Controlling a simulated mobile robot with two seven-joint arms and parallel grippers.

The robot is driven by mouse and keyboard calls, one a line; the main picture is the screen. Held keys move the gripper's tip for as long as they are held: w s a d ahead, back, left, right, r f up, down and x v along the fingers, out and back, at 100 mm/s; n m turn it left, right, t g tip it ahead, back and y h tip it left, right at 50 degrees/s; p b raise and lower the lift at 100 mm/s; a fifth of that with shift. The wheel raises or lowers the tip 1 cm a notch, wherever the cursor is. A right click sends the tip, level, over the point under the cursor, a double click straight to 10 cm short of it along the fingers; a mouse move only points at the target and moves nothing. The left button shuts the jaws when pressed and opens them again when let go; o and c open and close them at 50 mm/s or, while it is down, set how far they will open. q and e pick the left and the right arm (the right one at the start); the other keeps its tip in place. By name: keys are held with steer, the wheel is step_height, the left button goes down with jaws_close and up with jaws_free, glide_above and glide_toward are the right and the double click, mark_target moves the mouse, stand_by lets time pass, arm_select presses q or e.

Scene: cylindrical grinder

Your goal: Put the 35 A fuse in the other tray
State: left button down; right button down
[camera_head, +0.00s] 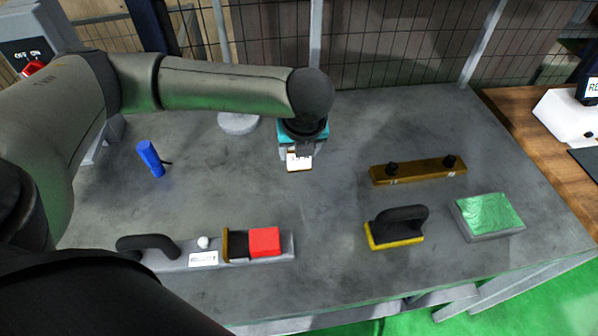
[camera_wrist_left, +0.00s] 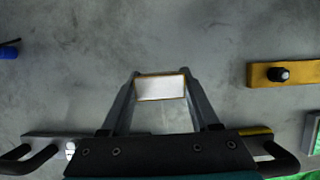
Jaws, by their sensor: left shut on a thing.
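My left gripper (camera_head: 298,153) is shut on a small flat block with a white face and a thin gold-brown edge (camera_head: 299,162). It holds the block over the middle of the table. In the left wrist view the block (camera_wrist_left: 161,88) sits between the two fingertips (camera_wrist_left: 160,80); no rating is readable on it. I cannot tell for sure that it is the 35 A fuse. A grey, shallow tray-like base (camera_head: 490,234) with a green top (camera_head: 489,213) is at the right. My right gripper is out of view.
A grey bar (camera_head: 170,262) with black handle and red block (camera_head: 264,242) lies in front. A brown bar (camera_head: 417,172) with black knobs and a yellow-based black handle (camera_head: 398,228) are at right. The table's centre is clear.

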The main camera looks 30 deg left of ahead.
mark_target(299, 169)
arm_select(q)
step_height(299, 169, down, 6)
steer(key=shift+f+b, duration=0.1)
steer(key=shift+b, duration=0.7)
steer(key=shift+c, duration=0.6)
jaws_free()
